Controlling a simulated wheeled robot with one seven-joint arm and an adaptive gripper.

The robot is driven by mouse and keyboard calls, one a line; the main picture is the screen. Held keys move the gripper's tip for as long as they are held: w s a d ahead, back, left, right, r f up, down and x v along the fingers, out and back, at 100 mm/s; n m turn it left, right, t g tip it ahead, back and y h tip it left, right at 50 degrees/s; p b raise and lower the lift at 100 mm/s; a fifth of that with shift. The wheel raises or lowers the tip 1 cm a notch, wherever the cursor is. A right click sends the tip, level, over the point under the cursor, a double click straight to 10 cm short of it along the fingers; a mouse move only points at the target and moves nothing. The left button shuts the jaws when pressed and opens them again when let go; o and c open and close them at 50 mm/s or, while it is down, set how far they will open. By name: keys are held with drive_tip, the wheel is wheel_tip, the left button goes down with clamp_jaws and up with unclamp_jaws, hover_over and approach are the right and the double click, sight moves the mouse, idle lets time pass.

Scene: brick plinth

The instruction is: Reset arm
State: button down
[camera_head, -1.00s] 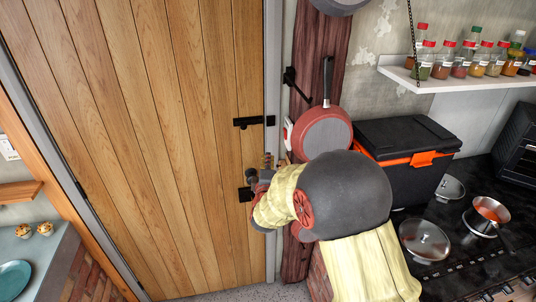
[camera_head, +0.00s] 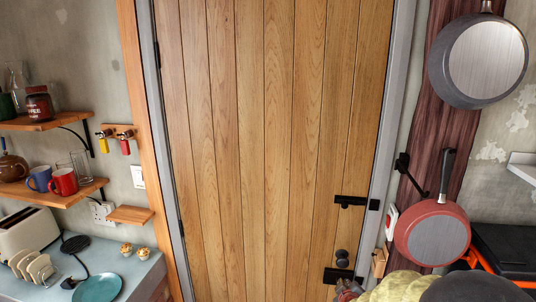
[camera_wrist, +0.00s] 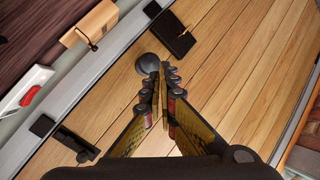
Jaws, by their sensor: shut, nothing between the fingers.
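My gripper (camera_wrist: 160,96) is shut and empty in the wrist view, its two fingers meeting in front of the wooden door (camera_wrist: 225,60). The round black door knob (camera_wrist: 149,65) shows just beyond the fingertips; I cannot tell whether they touch it. In the head view my arm (camera_head: 440,287) is at the bottom right edge, mostly cut off, with only the top of its pale yellow and grey parts showing. The closed wooden door (camera_head: 265,150) fills the middle, with its knob (camera_head: 342,258) low on the right side.
Two pans, one grey (camera_head: 485,60) and one red (camera_head: 432,235), hang on the dark wood post right of the door. A black box (camera_head: 503,245) stands at the right edge. At left are shelves with mugs (camera_head: 62,181) and a counter with a teal plate (camera_head: 97,289).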

drive_tip(key=s+a+r+m+g+y+b, duration=0.1)
drive_tip(key=s+a+m+g+y, duration=0.2)
drive_tip(key=s, duration=0.7)
drive_tip(key=s+a+r+m+g+y+b, duration=0.1)
drive_tip(key=s+a+m+g, duration=0.15)
drive_tip(key=s+a, duration=0.45)
drive_tip(key=s+d+r+b, duration=0.1)
drive_tip(key=s+r, duration=0.4)
drive_tip(key=s, duration=0.5)
drive_tip(key=s+d+r+m+h+b, duration=0.1)
drive_tip(key=s+r+b, duration=0.1)
drive_tip(key=s+r, duration=0.4)
drive_tip(key=s, duration=0.4)
drive_tip(key=shift+d+r, duration=0.15)
drive_tip(key=shift+r, duration=0.15)
drive_tip(key=shift+m, duration=0.25)
